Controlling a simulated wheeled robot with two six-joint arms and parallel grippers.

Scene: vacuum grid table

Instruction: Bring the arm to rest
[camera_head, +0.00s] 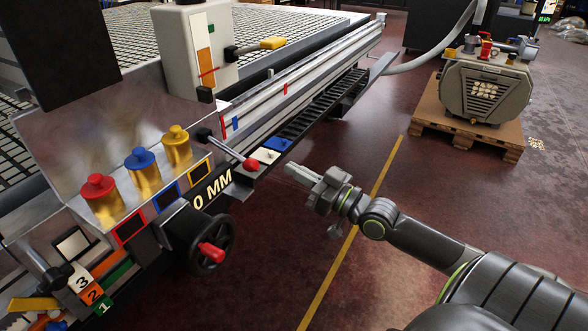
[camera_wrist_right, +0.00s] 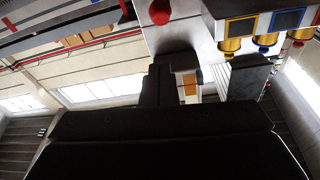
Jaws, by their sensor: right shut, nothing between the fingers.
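My right arm reaches in from the lower right in the head view. Its gripper (camera_head: 292,171) is shut and empty, in the air just right of the table's control panel. It points at the panel's edge, near the red ball of a lever (camera_head: 251,163), and no contact shows. In the right wrist view the dark gripper body fills the lower middle, with the red ball (camera_wrist_right: 160,12) beyond it at the top. My left gripper is not in view.
The panel carries red, blue and yellow knobs (camera_head: 141,158) and a black handwheel (camera_head: 207,240) with a red handle. A white box (camera_head: 190,60) with a yellow-handled lever stands behind. A pump (camera_head: 487,88) sits on a pallet (camera_head: 425,109). The red floor around the arm is clear.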

